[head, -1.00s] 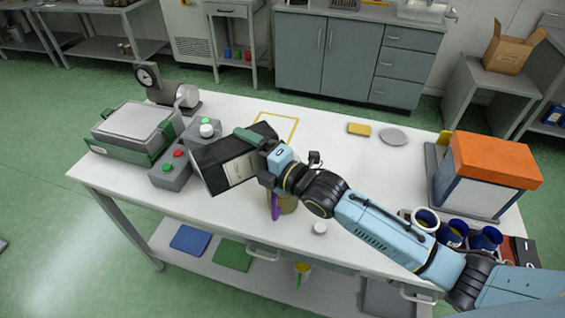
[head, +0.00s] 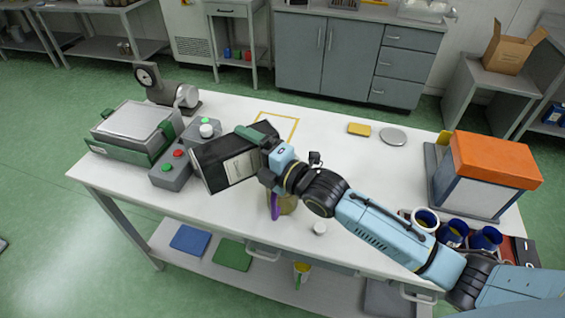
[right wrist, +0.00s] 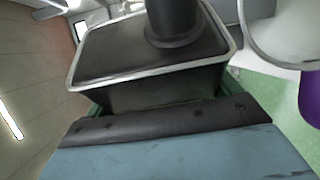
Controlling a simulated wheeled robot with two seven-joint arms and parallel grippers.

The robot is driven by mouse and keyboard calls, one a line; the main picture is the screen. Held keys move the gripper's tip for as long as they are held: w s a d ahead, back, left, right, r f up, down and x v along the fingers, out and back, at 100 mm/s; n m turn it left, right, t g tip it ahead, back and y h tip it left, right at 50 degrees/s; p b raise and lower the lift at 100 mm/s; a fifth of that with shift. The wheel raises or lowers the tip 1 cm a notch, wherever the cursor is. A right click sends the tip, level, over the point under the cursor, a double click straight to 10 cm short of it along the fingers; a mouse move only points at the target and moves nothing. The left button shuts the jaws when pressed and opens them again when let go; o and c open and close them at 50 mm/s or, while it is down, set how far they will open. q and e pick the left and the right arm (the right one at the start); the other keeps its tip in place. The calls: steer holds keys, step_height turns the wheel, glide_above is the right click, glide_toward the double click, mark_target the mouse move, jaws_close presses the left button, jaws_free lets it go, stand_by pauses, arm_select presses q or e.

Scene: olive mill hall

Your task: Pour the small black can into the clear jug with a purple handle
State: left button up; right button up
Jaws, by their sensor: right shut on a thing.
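The black can (head: 222,163) with a pale label is held tilted above the table by my right gripper (head: 263,150), which is shut on it. In the right wrist view its dark top (right wrist: 120,50) has a pale rim and a black spout (right wrist: 173,22). The clear jug (head: 289,204) stands on the table below my right gripper and wrist, which hide its upper part. It looks golden inside, and its purple handle (head: 274,205) faces front. In the right wrist view the jug's rim (right wrist: 258,48) and handle (right wrist: 311,98) show at the right. No stream is visible. My left gripper is out of view.
Left of the can are a grey control box (head: 172,172) with buttons and a green-grey machine (head: 130,130). An orange-topped box (head: 490,165) and blue cups (head: 453,232) stand at the right.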

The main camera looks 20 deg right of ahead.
steer(key=shift+a+f+n, duration=0.2)
steer(key=shift+f+n, duration=0.4)
steer(key=shift+n, duration=0.1)
steer(key=shift+d+r+n+g+h+p, duration=0.15)
steer(key=shift+r+n+g+h+p, duration=0.35)
steer(key=shift+n+p, duration=0.55)
steer(key=shift+f, duration=0.25)
steer(key=shift+r+n+p, duration=0.15)
steer(key=shift+n+p, duration=0.2)
steer(key=shift+p, duration=0.25)
steer(key=n+h+p, duration=0.1)
steer(key=p, duration=0.1)
steer(key=n+p, duration=0.1)
steer(key=p, duration=0.1)
steer(key=n+h+p, duration=0.1)
steer(key=p, duration=0.1)
steer(key=shift+w+d+r+n+g+h, duration=0.15)
steer(key=shift+d+r+n+g+h, duration=0.15)
steer(key=shift+d+r+n, duration=0.1)
steer(key=shift+a+n+h, duration=0.25)
steer(key=shift+n+h, duration=0.05)
steer(key=shift+a+r+n+h, duration=0.15)
steer(key=shift+a+n+h, duration=0.25)
steer(key=shift+n, duration=0.3)
steer(key=shift+s+a+r+n+h, duration=0.2)
steer(key=shift+r+n+h, duration=0.45)
steer(key=shift+r, duration=0.45)
steer(key=shift+s+a+r+n+h, duration=0.15)
steer(key=shift+r+n+h, duration=0.3)
steer(key=shift+r+n, duration=0.5)
